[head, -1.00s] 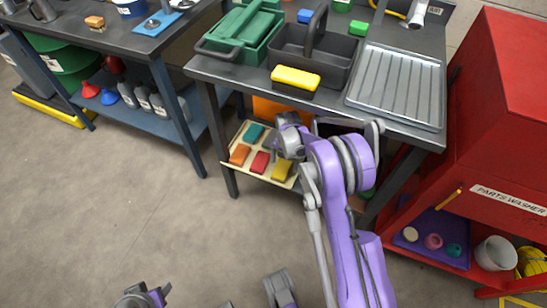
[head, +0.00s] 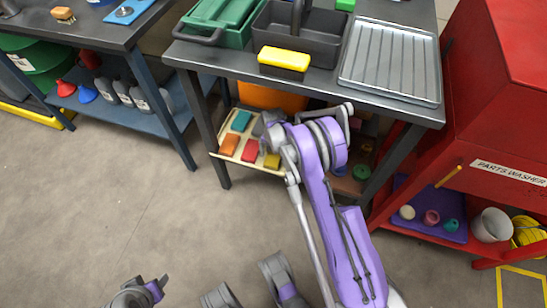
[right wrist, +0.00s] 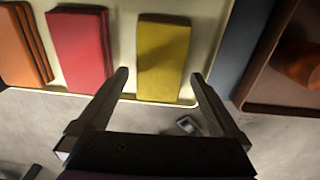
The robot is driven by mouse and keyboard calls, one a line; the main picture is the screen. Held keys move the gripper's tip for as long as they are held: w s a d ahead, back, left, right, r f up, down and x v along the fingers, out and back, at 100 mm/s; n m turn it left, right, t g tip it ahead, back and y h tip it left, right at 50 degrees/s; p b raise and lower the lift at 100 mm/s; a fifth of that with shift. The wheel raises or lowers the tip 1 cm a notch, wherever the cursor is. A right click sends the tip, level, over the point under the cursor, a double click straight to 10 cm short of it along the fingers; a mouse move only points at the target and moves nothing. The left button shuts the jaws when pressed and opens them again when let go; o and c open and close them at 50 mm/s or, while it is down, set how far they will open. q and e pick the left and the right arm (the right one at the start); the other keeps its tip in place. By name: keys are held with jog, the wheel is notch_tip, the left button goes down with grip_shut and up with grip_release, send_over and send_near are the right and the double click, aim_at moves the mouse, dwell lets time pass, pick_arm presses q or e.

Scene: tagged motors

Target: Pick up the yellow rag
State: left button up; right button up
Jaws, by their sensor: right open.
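The yellow rag (head: 272,161) lies on a cream tray (head: 221,156) on the low shelf under the dark workbench. In the right wrist view the yellow rag (right wrist: 163,58) is a flat folded block near the tray's front edge. My right gripper (right wrist: 159,75) is open, and its two fingertips show on either side of the rag's near part, with nothing held. In the head view my right gripper (head: 268,138) is at the tray, and my wrist hides part of it. The gap in height between fingers and rag is unclear.
A red rag (head: 250,150), an orange rag (head: 230,144) and a teal rag (head: 242,121) share the tray. The bench top and leg (head: 207,130) frame the shelf opening. A red parts washer (head: 490,110) stands at right. Open floor lies at left.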

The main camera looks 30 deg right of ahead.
aim_at(274, 157)
jog(key=shift+f, duration=0.95)
jog(key=shift+r, duration=0.1)
jog(key=c, duration=1.2)
notch_tip(274, 157, up, 10)
jog(key=p, duration=0.2)
jog(key=o, duration=0.7)
jog(key=shift+c, duration=0.2)
jog(key=c, duration=0.5)
